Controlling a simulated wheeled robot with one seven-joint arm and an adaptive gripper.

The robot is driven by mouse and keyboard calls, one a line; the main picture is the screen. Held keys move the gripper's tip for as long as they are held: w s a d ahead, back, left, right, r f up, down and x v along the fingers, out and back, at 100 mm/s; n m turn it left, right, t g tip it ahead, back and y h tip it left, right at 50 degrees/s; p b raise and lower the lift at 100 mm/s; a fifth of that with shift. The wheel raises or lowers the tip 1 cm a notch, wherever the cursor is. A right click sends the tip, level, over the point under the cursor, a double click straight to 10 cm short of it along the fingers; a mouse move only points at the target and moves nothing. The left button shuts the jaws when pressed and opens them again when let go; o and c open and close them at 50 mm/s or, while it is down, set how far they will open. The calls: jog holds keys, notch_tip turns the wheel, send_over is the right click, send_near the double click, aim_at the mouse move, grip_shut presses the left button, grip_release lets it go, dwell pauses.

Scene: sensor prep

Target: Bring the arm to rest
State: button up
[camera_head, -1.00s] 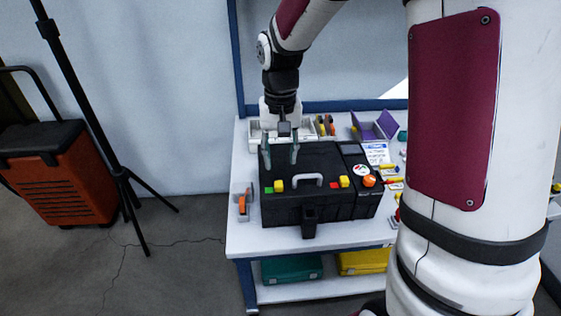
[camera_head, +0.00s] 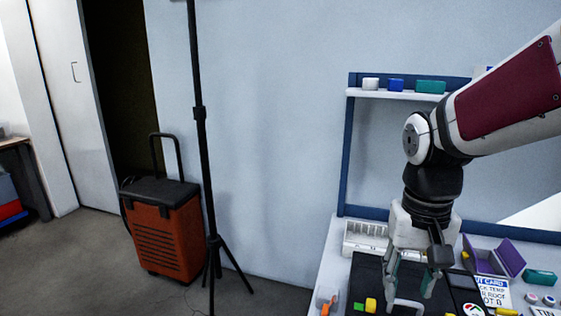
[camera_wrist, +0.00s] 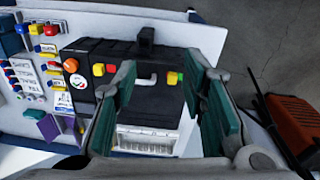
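My gripper (camera_head: 409,290) hangs pointing down over the black case (camera_head: 368,272) on the workbench in the head view. Its two green-padded fingers are spread apart. In the wrist view my gripper (camera_wrist: 164,75) is open, with nothing held between the fingers. The black case (camera_wrist: 105,52) with its grey handle (camera_wrist: 145,79) shows beyond and between them. My arm reaches in from the right in the head view, bent at the elbow.
The workbench (camera_head: 327,270) also holds a white compartment tray (camera_head: 365,236), an open purple box (camera_head: 494,258) and a printed card (camera_head: 493,291). A shelf (camera_head: 400,94) stands behind. A black tripod (camera_head: 199,120) and an orange wheeled case (camera_head: 165,235) stand left, with open floor.

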jog(key=s+a+r+n, duration=0.1)
jog(key=s+r+n, duration=0.1)
jog(key=s, duration=1.9)
notch_tip(320, 180, up, 22)
jog(key=t+p, duration=0.4)
jog(key=p, duration=1.6)
jog(key=shift+w+a+y, duration=0.25)
jog(key=shift+w+y, duration=0.05)
